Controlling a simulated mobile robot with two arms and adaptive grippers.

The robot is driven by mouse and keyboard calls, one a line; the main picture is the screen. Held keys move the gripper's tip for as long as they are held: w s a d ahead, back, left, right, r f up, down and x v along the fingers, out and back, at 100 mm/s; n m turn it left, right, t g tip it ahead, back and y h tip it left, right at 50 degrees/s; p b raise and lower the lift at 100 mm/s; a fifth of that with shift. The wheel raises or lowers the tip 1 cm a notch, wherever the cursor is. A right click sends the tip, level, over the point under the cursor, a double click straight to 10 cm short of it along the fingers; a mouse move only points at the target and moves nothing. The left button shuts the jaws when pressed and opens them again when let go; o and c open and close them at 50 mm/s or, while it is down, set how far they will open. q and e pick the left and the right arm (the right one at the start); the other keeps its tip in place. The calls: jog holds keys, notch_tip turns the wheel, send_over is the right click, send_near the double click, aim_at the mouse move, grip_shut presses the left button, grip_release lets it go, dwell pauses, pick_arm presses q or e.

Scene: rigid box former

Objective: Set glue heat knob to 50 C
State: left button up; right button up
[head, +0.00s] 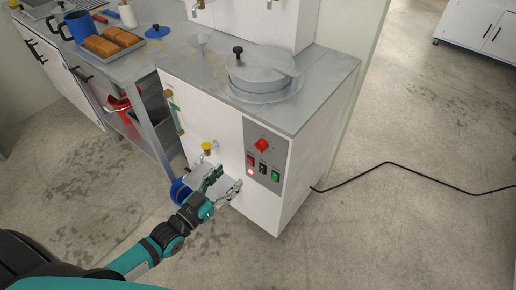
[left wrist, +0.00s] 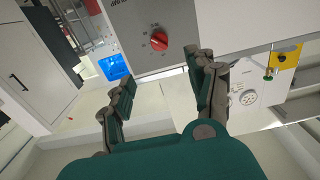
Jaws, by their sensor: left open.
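The red heat knob (head: 262,145) sits on the upper part of a grey control panel (head: 251,134) on the white machine's front. In the left wrist view the red knob (left wrist: 159,39) shows beyond the fingers, between them, with small dial marks around it that are too small to read. My left gripper (head: 227,179) is open and empty, below and left of the knob in the head view. In the left wrist view its fingers (left wrist: 163,88) are spread apart, and neither touches the knob. My right gripper is not in view.
Below the knob are a red switch (head: 250,160), a dark switch (head: 263,170) and a green switch (head: 275,176). A yellow-topped valve (head: 207,147) sticks out left of the panel. A lidded pot (head: 258,72) stands on top. A black cable (head: 400,167) crosses the floor.

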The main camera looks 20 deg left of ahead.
aim_at(257, 148)
pick_arm(q)
jog(key=x, duration=1.4)
jog(key=shift+w+d+f, duration=0.1)
jog(key=shift+w, duration=0.15)
jog(key=c, duration=1.1)
jog(key=shift+n, duration=0.4)
jog(key=n, duration=0.3)
jog(key=shift+n+b, duration=0.35)
jog(key=shift+n, duration=0.05)
jog(key=shift+n+b, duration=0.4)
jog(key=shift+n, duration=1.6)
